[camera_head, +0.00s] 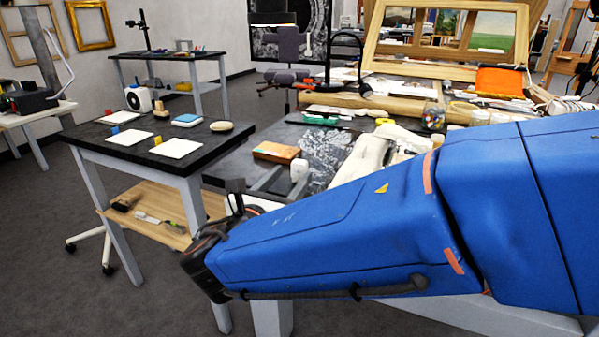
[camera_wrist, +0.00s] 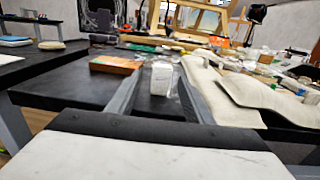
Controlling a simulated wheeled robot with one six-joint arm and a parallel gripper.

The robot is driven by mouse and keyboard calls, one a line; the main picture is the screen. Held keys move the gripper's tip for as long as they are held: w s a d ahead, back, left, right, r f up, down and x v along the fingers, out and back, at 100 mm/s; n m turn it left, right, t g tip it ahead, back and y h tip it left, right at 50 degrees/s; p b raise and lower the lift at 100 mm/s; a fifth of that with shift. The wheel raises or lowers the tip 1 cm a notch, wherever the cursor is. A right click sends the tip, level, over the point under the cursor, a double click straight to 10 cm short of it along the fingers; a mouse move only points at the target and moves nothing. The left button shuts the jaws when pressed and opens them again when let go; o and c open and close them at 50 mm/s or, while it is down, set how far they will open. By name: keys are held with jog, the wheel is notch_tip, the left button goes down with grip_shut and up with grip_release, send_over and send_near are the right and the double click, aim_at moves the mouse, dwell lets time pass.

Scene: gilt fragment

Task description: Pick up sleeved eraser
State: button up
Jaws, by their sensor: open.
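A small white block stands upright on the dark bench top. It looks like the sleeved eraser (camera_wrist: 161,78), though its markings are too faint to read. It also shows in the head view (camera_head: 299,171), just right of the orange-brown box. My gripper (camera_wrist: 159,88) is open, with its two long grey fingers reaching forward on either side of the white block in the wrist view. I see a gap on each side and cannot tell any contact. In the head view my blue arm hides part of the bench and of my gripper (camera_head: 279,182).
An orange-brown box (camera_wrist: 116,64) lies left of the block. Pale cloth-like pieces (camera_head: 362,158) lie to the right. A black side table (camera_head: 95,137) with white cards and small blocks stands left. A wooden frame (camera_head: 445,75) and clutter fill the back.

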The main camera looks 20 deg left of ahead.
aim_at(298, 169)
jog(key=shift+w+d+r, duration=0.1)
jog(key=shift+w+d, duration=0.05)
jog(key=shift+w, duration=1.2)
jog(key=shift+w+d+r, duration=0.1)
jog(key=shift+w+d, duration=0.05)
jog(key=shift+w, duration=1.15)
jog(key=c, duration=1.1)
